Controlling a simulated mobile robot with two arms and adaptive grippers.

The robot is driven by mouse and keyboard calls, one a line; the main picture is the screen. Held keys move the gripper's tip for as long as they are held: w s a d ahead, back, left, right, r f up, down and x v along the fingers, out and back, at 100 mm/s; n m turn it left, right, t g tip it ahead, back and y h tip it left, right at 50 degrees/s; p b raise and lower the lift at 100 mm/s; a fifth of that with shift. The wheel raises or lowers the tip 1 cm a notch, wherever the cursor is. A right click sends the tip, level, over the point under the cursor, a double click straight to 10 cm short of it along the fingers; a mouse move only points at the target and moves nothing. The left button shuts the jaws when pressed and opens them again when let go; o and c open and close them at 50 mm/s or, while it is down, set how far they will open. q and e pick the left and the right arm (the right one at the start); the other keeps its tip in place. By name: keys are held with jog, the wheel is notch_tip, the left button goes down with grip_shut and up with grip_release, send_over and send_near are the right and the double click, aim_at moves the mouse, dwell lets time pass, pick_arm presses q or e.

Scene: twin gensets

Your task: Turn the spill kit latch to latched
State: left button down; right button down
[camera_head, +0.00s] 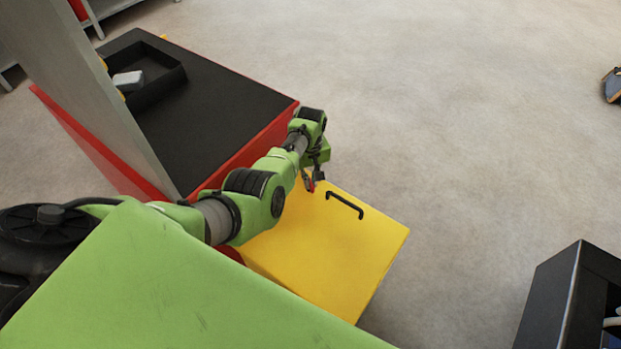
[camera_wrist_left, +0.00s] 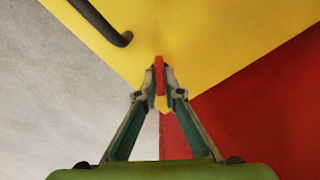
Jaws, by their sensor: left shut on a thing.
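The yellow spill kit box (camera_head: 330,248) stands beside the red and black cabinet, with a black handle (camera_head: 345,205) on its lid. The handle also shows at the upper left of the left wrist view (camera_wrist_left: 98,20). A small red latch (camera_wrist_left: 158,74) sits at the edge of the yellow lid (camera_wrist_left: 200,45). My left gripper (camera_wrist_left: 159,80) is shut on this red latch, its two fingertips on either side of it. In the head view the left gripper (camera_head: 314,184) is at the lid's far left corner, and the latch is mostly hidden there. My right gripper is not in view.
The red cabinet with a black top (camera_head: 215,125) stands left of the box and carries a black tray (camera_head: 155,88) with a grey-white object (camera_head: 127,81). A dark open bin (camera_head: 555,300) is at lower right. Grey floor (camera_head: 450,120) is clear between.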

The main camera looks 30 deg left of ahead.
pick_arm(q)
jog(key=m+p, duration=0.1)
jog(key=m, duration=0.4)
jog(key=shift+m, duration=0.3)
jog(key=m, duration=0.5)
jog(key=shift+m, duration=0.3)
jog(key=c, duration=2.2)
grip_release()
jog(key=shift+o, duration=0.2)
jog(key=shift+r, duration=0.15)
